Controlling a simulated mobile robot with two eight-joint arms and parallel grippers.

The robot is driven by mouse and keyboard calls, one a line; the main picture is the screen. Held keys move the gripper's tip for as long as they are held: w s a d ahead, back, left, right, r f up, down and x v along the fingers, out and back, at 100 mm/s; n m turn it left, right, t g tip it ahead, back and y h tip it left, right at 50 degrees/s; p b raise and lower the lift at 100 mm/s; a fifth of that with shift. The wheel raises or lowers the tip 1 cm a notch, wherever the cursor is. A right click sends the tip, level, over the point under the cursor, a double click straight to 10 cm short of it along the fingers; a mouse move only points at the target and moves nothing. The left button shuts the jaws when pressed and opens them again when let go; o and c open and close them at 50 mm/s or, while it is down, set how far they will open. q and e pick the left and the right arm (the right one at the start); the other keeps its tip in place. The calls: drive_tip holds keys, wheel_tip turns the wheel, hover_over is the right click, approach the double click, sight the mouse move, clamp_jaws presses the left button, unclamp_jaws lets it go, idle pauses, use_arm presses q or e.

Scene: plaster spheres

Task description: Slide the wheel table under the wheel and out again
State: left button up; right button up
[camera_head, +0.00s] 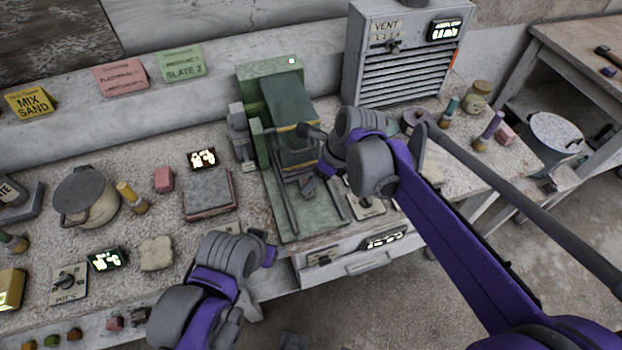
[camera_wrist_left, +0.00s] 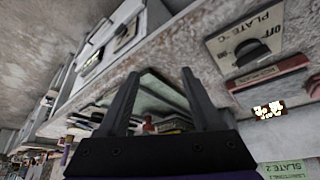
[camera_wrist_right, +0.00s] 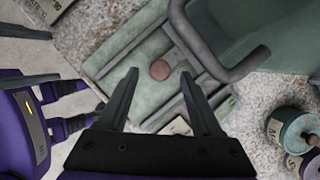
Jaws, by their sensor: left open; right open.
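The green machine (camera_head: 280,115) stands at the back of the bench, with a green bed (camera_head: 305,215) and dark rails in front of it. In the right wrist view, a flat green table (camera_wrist_right: 135,65) lies there with a round brown knob (camera_wrist_right: 160,70). I cannot make out the wheel; my right arm and the housing cover part of the machine. My right gripper (camera_head: 312,160) is open above the bed; its fingers (camera_wrist_right: 158,75) point toward the knob without visibly holding it. My left gripper (camera_head: 272,250) is open and empty near the bed's front left corner.
A grey bar handle (camera_wrist_right: 235,68) curves close beside the right fingers. A stacked slab (camera_head: 208,193) and a lidded pot (camera_head: 85,195) stand left of the machine. A vent box (camera_head: 405,50) stands behind right. A drawer (camera_head: 350,262) sits under the bench edge.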

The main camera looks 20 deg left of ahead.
use_arm(q)
drive_tip(key=shift+r, duration=0.25)
use_arm(e)
drive_tip(key=v, duration=0.8)
drive_tip(key=shift+r, duration=0.35)
drive_tip(key=shift+s+d, duration=0.1)
